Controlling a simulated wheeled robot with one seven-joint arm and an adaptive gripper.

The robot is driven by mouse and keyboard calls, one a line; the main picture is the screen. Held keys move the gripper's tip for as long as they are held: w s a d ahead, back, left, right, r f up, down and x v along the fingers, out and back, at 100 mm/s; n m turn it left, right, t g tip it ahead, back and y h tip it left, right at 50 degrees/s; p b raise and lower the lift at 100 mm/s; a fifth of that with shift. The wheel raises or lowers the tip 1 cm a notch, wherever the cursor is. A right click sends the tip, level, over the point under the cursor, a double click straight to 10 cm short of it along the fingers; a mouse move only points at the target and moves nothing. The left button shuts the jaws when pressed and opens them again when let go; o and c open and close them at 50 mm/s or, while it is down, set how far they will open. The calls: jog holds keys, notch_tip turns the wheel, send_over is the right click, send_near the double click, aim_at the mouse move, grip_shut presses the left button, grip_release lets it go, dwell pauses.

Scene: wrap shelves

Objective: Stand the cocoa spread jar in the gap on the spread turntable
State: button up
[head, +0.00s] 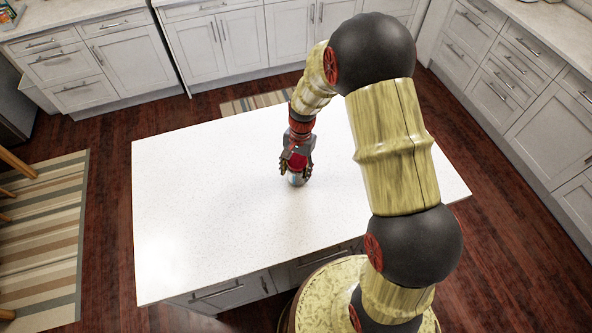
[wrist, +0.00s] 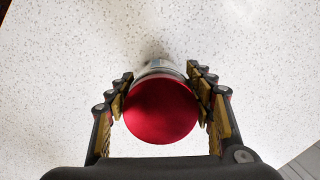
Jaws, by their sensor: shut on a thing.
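A jar with a round red lid (wrist: 161,108) sits between the two fingers of my gripper (wrist: 161,100) in the wrist view. A strip of its pale, greyish body shows beyond the lid. I cannot read a label, so I cannot tell that it is the cocoa spread. In the head view my gripper (head: 296,170) points down over the white island top, shut on the jar (head: 296,180), whose pale lower part shows. I cannot tell whether the jar touches the top. No spread turntable shows in either view.
The white island top (head: 210,205) is clear around my gripper, with its edges at left and right. Grey cabinets (head: 230,45) line the back and right. A striped rug (head: 45,235) lies on the wood floor at left.

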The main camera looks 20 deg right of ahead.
jog(key=shift+f, duration=0.1)
jog(key=o, duration=1.7)
jog(key=shift+o, duration=0.2)
